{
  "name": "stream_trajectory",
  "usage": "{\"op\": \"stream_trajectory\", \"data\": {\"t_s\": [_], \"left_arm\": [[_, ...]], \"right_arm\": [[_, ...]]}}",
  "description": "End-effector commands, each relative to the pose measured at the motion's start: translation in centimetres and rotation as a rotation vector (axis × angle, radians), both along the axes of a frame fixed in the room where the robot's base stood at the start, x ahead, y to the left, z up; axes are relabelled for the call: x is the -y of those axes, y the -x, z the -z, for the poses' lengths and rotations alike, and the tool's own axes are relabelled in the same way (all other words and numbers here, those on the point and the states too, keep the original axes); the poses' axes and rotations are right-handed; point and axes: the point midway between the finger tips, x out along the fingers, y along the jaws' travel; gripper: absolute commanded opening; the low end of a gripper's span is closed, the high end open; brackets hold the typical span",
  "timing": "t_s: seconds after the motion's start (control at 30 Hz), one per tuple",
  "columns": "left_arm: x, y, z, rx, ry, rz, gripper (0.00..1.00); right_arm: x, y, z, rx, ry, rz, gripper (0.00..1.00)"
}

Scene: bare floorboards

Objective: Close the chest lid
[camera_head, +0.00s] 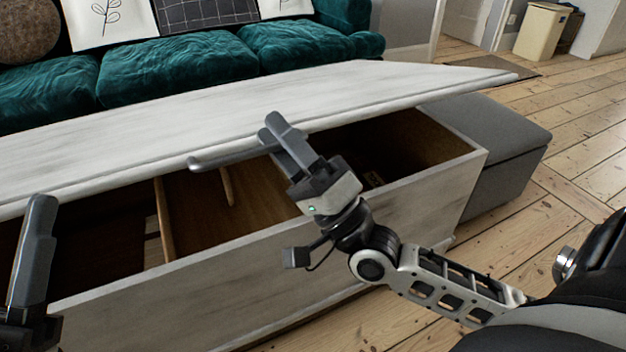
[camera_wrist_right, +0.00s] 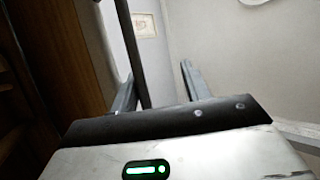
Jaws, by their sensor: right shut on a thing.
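The chest (camera_head: 330,245) is a long whitewashed wooden box with a brown, divided interior. Its whitewashed lid (camera_head: 190,115) is partly open, with a gap between its front edge and the front wall. A grey bar handle (camera_head: 222,160) sits along the lid's front edge. My right gripper (camera_head: 275,130) is shut on the handle's right part, at the lid edge above the opening. In the right wrist view a dark bar (camera_wrist_right: 133,45) runs up beside the left finger. My left gripper (camera_head: 35,240) is at the lower left by the chest front; only part shows, so its opening is unclear.
A teal sofa (camera_head: 180,68) with cushions stands behind the chest. A grey ottoman (camera_head: 505,165) is close to the chest's right end. A cream bin (camera_head: 540,32) stands at the far right. The floorboards (camera_head: 580,130) on the right are clear.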

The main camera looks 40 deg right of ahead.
Motion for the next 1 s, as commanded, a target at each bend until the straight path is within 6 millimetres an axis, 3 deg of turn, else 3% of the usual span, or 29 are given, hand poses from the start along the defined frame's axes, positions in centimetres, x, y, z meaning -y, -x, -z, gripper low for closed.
{"op": "stream_trajectory", "data": {"t_s": [1.0], "left_arm": [[0.0,0.0,-0.1,0.0,0.0,0.0,0.57]], "right_arm": [[2.0,4.3,4.5,0.021,-0.004,-0.003,0.32]]}}
